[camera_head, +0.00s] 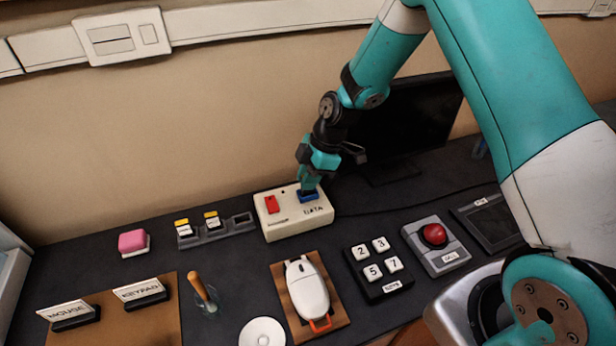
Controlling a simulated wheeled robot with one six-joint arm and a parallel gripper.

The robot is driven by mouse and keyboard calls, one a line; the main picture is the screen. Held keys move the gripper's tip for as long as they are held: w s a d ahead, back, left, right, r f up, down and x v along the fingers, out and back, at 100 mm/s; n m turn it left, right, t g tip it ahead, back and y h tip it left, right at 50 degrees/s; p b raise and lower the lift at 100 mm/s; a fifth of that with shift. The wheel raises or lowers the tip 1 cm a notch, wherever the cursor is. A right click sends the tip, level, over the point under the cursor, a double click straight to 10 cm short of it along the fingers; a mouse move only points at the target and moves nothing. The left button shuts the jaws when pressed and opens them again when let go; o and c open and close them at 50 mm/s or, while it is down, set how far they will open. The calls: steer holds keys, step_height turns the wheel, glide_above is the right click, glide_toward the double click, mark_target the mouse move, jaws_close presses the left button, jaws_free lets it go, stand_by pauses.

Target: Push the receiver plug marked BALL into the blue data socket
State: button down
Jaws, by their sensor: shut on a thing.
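The white data box (290,222) stands on the dark table, with a red part on its left and the blue data socket (309,196) at its right rear. My gripper (308,183) points down right at the blue socket and is shut on a receiver plug. The fingers hide the plug, and I cannot read a BALL mark. I cannot tell how deep the plug sits in the socket. A grey holder (213,237) stands left of the box with two yellow-labelled plugs (182,225) and an empty slot at its right end; their labels are too small to read.
A white mouse (309,290) on a brown board, a number keypad (377,268) and a red button box (435,240) stand in front. A pink block (133,242) lies at left. A dark monitor (405,125) stands close behind my gripper.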

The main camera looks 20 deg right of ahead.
steer(key=shift+f+b, duration=0.35)
steer(key=shift+f, duration=0.15)
steer(key=c, duration=0.5)
jaws_free()
steer(key=shift+c, duration=0.2)
steer(key=shift+r, duration=0.1)
steer(key=shift+r+p, duration=2.2)
steer(key=shift+r, duration=1.25)
